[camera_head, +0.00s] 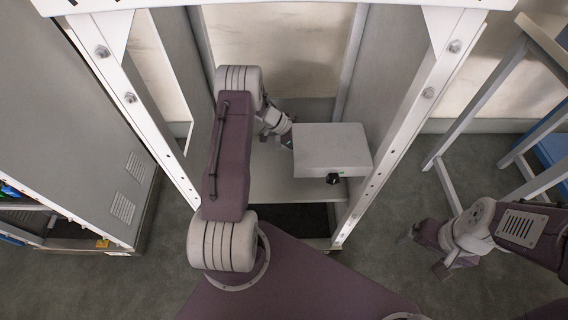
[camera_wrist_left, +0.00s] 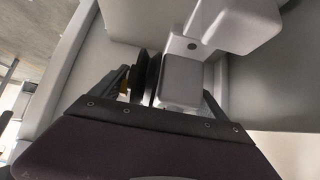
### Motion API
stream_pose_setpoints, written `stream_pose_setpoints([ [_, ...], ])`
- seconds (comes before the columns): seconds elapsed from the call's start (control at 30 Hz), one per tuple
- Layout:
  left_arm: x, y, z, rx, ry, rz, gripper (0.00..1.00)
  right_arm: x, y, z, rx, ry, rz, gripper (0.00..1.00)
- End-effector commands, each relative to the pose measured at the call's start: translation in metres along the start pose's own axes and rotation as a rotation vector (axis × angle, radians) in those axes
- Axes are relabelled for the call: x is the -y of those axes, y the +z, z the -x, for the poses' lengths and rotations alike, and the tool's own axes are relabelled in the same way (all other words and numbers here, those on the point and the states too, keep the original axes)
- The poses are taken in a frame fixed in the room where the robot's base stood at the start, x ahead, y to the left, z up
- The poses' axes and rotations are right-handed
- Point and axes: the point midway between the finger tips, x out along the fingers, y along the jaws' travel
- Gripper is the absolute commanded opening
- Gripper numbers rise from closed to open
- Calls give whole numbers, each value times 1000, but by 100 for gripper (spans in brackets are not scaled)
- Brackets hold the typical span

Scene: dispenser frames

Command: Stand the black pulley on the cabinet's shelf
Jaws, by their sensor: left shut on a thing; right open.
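The cabinet (camera_head: 386,80) stands open in front of me, with a pale shelf (camera_head: 270,180) low inside it. My left gripper (camera_head: 287,138) reaches into the cabinet above the shelf; a grey box hides its fingertips in the head view. In the left wrist view, the black pulley (camera_wrist_left: 146,75) shows as dark discs between the fingers of my left gripper (camera_wrist_left: 163,86), which is shut on it. Whether the pulley touches the shelf cannot be told. My right gripper (camera_head: 428,254) is open and empty, outside the cabinet at the right.
The grey box (camera_head: 332,145) is close to the left gripper, with a small black part (camera_head: 333,179) at its front edge. Grey blocks (camera_wrist_left: 182,80) crowd the left wrist view. Another cabinet (camera_head: 85,120) stands left, and a pale frame (camera_head: 490,100) right. Bare floor lies between.

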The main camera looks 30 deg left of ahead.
Motion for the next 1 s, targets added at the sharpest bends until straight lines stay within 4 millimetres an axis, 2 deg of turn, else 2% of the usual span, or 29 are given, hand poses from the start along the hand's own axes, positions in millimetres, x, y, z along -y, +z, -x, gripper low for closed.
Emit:
stream_pose_setpoints([
  [0.4,-51,66,1,-1,-1,5,12,-1,4,-35,0,0,0,91],
  [0.6,-73,92,3,-1,-1,4,12,-1,5,-49,0,0,0,91],
  [0.87,-82,100,6,-1,-1,0,12,-1,5,-52,0,0,0,91],
  [1.0,-82,109,-3,-1,0,1,12,-1,6,-62,0,0,0,91],
])
